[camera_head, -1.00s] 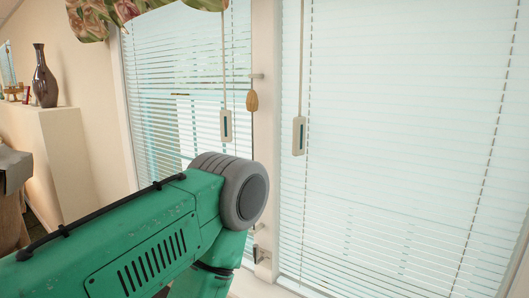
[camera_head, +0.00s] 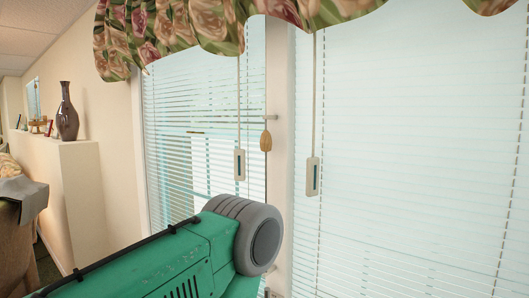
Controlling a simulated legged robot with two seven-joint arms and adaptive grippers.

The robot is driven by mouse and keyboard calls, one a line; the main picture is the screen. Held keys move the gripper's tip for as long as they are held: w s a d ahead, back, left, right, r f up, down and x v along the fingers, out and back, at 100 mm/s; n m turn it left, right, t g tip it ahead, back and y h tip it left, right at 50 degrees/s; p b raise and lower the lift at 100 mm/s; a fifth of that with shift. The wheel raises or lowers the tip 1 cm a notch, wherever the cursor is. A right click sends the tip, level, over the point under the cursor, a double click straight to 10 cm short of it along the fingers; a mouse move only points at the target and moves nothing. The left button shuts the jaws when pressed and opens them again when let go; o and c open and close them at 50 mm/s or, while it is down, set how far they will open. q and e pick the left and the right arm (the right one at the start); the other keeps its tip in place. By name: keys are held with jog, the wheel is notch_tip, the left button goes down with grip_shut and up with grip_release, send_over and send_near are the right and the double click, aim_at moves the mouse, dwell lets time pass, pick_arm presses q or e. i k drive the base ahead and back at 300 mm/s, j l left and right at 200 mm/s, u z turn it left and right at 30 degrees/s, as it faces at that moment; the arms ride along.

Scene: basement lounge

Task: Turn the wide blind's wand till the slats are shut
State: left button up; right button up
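The wide blind (camera_head: 420,150) fills the right side of the head view. Its pale slats look nearly closed, with thin lines of light between them. Its wand (camera_head: 313,178) hangs near its left edge and ends in a pale handle with a dark inset. A narrower blind (camera_head: 190,120) hangs to the left, its slats more open, with a similar wand (camera_head: 240,164). A green arm of mine with a grey joint covers the bottom centre. Neither gripper is in view.
A wooden cord tassel (camera_head: 266,141) hangs at the post between the blinds. A floral valance (camera_head: 200,25) runs across the top. A dark vase (camera_head: 67,112) stands on a ledge (camera_head: 80,190) at left. A grey-draped chair (camera_head: 22,195) is at the far left.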

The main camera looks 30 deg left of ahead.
aim_at(239, 154)
jog(key=u, duration=1.25)
